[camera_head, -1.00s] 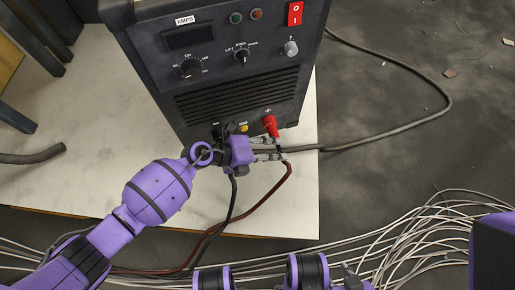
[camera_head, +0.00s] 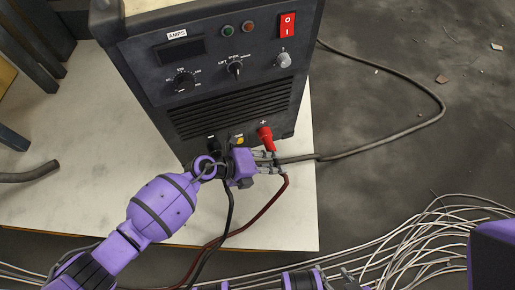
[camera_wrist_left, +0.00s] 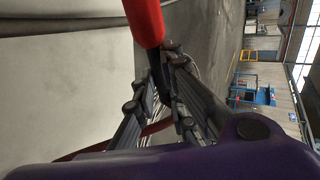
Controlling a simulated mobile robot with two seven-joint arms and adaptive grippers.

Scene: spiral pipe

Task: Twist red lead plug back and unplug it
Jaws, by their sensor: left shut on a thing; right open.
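The red lead plug (camera_head: 265,139) sits at the plus socket on the front of the dark welding machine (camera_head: 213,75), low on its panel. Its red lead (camera_head: 262,210) hangs down from it and curves left. My left gripper (camera_head: 275,164) is shut on the plug's dark lower end, just below the red sleeve. In the left wrist view the red sleeve (camera_wrist_left: 146,22) comes down from the top to between the fingers (camera_wrist_left: 160,85). Whether the plug is still seated cannot be told. My right gripper (camera_head: 350,278) is open and partly cut off at the bottom edge.
A black lead (camera_head: 229,212) hangs beside the red one from the machine's other socket. The machine stands on a pale board (camera_head: 90,150). A thick grey cable (camera_head: 400,125) loops on the floor at right. Several thin pale wires (camera_head: 420,240) lie at lower right.

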